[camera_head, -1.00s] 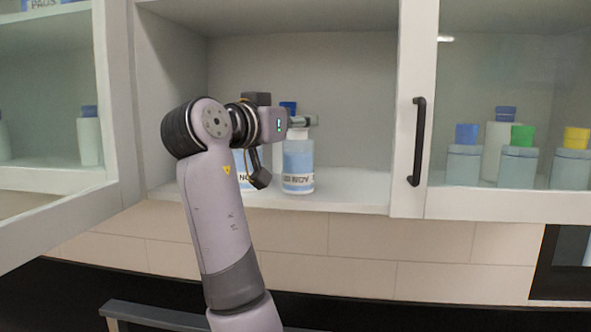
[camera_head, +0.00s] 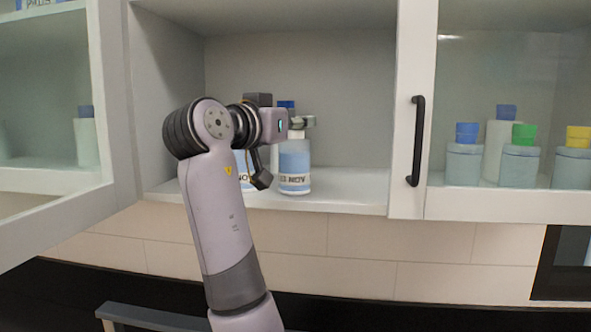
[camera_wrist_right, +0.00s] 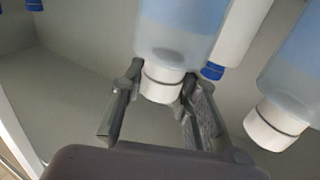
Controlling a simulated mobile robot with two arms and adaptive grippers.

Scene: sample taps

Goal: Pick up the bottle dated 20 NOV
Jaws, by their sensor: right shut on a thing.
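A clear bottle with blue liquid (camera_head: 295,161) stands upright on the cabinet shelf. Its label ends in NOV; the digits are hard to read. My right gripper (camera_head: 301,122) is shut on its white cap. The wrist view shows the cap (camera_wrist_right: 162,84) between the two fingers (camera_wrist_right: 158,95), with the bottle appearing upside down. A second similar bottle (camera_head: 244,177) stands to its left, mostly hidden by my arm; its label shows only NO. It also shows at the right of the wrist view (camera_wrist_right: 288,85). My left gripper is not in view.
A blue-capped white bottle (camera_head: 286,104) stands behind the held one. The right cabinet door (camera_head: 409,150) has a black handle (camera_head: 416,142); bottles with blue, green (camera_head: 523,134) and yellow caps stand behind glass. The shelf (camera_head: 345,187) is clear to the right.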

